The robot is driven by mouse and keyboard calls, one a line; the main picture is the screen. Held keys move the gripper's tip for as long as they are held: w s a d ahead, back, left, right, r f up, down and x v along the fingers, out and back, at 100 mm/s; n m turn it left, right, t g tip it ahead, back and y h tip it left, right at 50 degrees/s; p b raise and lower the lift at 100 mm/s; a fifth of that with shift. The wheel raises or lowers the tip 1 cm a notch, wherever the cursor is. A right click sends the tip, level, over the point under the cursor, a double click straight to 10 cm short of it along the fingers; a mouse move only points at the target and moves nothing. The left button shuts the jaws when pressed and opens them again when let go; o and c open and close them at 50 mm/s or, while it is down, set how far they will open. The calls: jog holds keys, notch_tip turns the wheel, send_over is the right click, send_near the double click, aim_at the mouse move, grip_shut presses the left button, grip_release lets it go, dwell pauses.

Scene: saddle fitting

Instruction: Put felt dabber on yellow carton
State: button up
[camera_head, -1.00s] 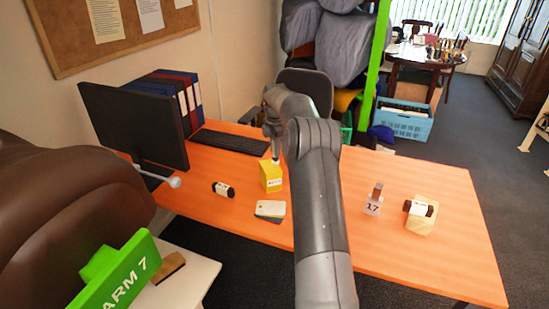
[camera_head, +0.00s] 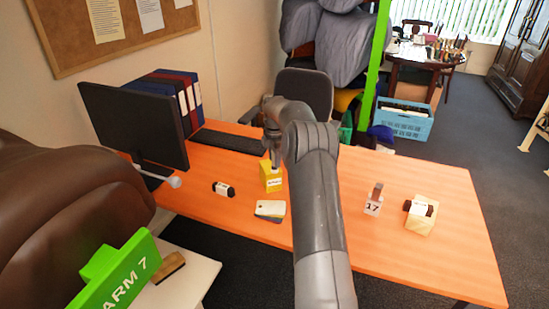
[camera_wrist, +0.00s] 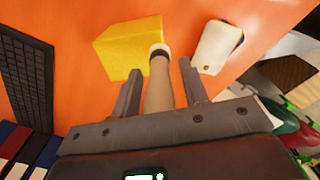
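The yellow carton (camera_head: 271,182) stands on the orange desk, left of my arm in the head view. It also shows in the wrist view (camera_wrist: 122,50). The felt dabber (camera_wrist: 158,88) has a tan handle with a dark band and a pale end. Its banded end overlaps the carton's right edge in the wrist view; contact with the carton top cannot be made out. My gripper (camera_wrist: 163,66) is above the carton with a finger on either side of the dabber. Orange desk shows between the dabber and the right finger, so the fingers look open around it.
Pale and dark cards (camera_head: 270,208) lie just in front of the carton. A dark roll with a white label (camera_head: 223,189) lies to its left. A keyboard (camera_head: 230,141) is behind.

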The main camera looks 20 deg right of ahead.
jog(key=shift+o, duration=0.2)
notch_tip(320, 180, up, 12)
jog(key=shift+r, duration=0.2)
jog(key=s+a+r+m+t+h, duration=0.15)
jog(key=s+a+r+m, duration=0.65)
jog(key=s+a+r, duration=0.9)
jog(key=s+a+f+m+t, duration=0.1)
jog(key=s+a+f+m, duration=0.1)
jog(key=s, duration=0.8)
jog(key=s+a+f+m+t+y, duration=0.1)
jog(key=s+f+m, duration=0.3)
jog(key=s, duration=0.6)
jog(key=s+a+f+m+t, duration=0.2)
jog(key=s+f+m, duration=0.1)
jog(key=s, duration=0.7)
jog(key=shift+s+a+f+m, duration=0.2)
jog(key=shift+a+f+m, duration=0.1)
jog(key=shift+m, duration=0.2)
jog(key=shift+o, duration=0.6)
jog(key=shift+r+y, duration=0.15)
jog(key=shift+y, duration=0.1)
